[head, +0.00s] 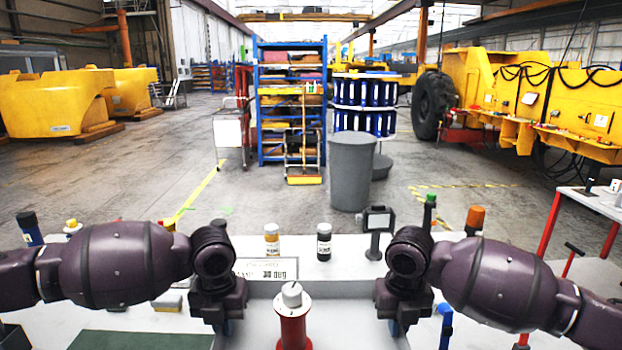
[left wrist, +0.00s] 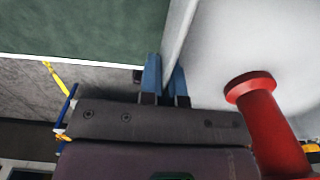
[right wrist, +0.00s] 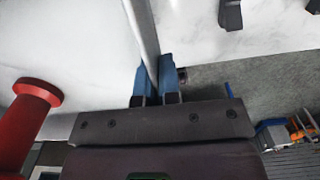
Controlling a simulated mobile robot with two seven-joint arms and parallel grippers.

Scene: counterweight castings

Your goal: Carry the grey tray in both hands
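The grey tray (head: 345,318) is low in the middle of the head view, between my two grippers. A red post with a white top (head: 293,328) stands within its outline; its flanged end shows in the left wrist view (left wrist: 250,85). My left gripper (head: 226,326) has its blue fingers on both sides of the tray's left wall (left wrist: 181,40), closed on it. My right gripper (head: 396,326) has its fingers on both sides of the right wall (right wrist: 143,30), also closed on it. I cannot tell whether the tray rests or hangs just above the bench.
A yellow-brown bottle (head: 272,240), a black bottle (head: 324,242) and a dark stand (head: 377,232) are on the bench behind the tray. A white label plate (head: 265,268) is behind it too. A green mat (head: 140,341) lies at left. A grey bin (head: 352,170) stands beyond.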

